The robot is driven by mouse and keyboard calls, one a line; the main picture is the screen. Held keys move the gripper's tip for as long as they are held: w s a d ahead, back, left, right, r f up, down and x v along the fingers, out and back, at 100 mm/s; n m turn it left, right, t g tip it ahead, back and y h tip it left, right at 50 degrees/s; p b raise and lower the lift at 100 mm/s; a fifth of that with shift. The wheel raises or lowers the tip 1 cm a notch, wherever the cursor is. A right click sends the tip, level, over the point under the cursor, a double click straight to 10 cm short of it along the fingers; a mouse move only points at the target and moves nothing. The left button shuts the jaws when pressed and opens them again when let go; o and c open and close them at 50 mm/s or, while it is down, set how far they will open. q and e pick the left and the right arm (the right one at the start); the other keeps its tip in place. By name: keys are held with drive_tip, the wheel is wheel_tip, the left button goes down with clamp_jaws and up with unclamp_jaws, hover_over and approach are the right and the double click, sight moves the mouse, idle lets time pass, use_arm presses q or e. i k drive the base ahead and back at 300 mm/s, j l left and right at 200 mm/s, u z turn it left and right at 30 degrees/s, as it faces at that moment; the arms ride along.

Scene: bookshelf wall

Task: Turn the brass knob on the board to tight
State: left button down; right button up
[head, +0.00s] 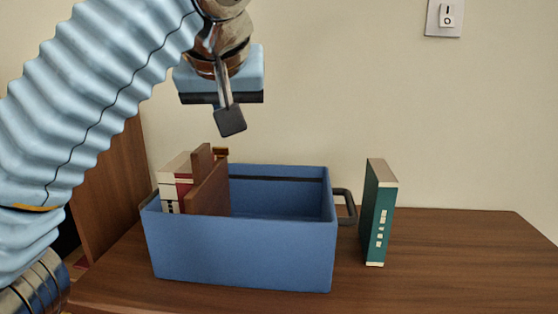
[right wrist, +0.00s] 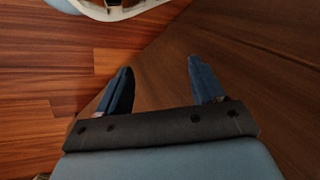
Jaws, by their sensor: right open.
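My left gripper (head: 230,121) hangs above the bin, pointing down, apart from everything below. Only one dark fingertip shows clearly, so its opening cannot be read. My right gripper (right wrist: 161,86) is open and empty in the right wrist view, its two dark blue fingers apart over a brown wooden surface. It is not seen in the head view.
The blue bin (head: 240,250) stands on the brown table (head: 450,260). A red and cream book (head: 175,184) is in its left end. A green book (head: 378,213) stands upright right of the bin's dark handle (head: 346,206). A light switch (head: 445,17) is on the wall. The table's right side is clear.

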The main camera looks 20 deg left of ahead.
sight(221, 152)
drive_tip(key=k+l, duration=0.75)
drive_tip(key=k, duration=0.1)
